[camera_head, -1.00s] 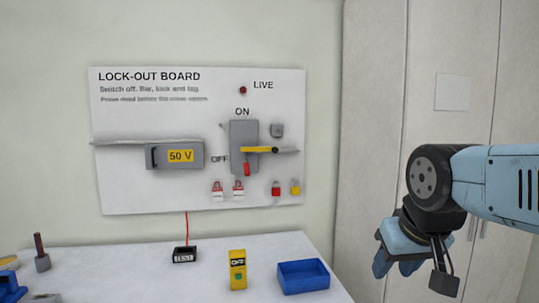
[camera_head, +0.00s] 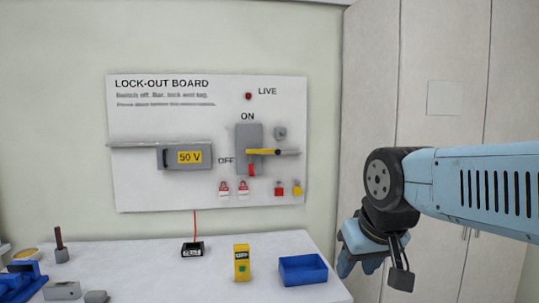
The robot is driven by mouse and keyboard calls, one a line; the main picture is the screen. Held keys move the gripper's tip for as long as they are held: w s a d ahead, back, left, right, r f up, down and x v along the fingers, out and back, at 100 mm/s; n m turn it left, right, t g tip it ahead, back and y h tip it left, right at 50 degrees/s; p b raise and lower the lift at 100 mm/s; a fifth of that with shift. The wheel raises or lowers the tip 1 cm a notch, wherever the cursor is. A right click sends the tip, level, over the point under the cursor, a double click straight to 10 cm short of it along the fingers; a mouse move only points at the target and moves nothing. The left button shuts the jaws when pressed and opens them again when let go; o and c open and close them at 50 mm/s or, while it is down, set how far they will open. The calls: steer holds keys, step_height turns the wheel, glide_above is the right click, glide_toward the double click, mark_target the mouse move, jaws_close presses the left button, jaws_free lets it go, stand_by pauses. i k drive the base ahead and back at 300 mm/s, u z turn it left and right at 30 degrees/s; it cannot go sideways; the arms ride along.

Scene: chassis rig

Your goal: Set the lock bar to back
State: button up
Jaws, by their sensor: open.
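The lock-out board (camera_head: 140,190) hangs on the wall above the table. On it is a grey switch box (camera_head: 243,135) marked ON above and OFF to the left. A yellow bar (camera_head: 262,152) lies level across the box, with a dark knob near its right end. I take it for the lock bar, but its named position cannot be told. A red tag-like piece (camera_head: 252,169) hangs just under it. My gripper (camera_head: 372,264) is open and empty at the right, well apart from the board.
The white table (camera_head: 140,270) holds a blue bin (camera_head: 303,269), a yellow meter (camera_head: 241,262), a black TEST box (camera_head: 192,249) and several parts at left. Padlocks and tags hang low on the board. Tall cabinet doors (camera_head: 450,60) stand behind my arm.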

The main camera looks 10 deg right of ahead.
mark_target(277, 152)
steer(key=u, duration=0.05)
steer(key=i, duration=1)
steer(key=z, duration=0.05)
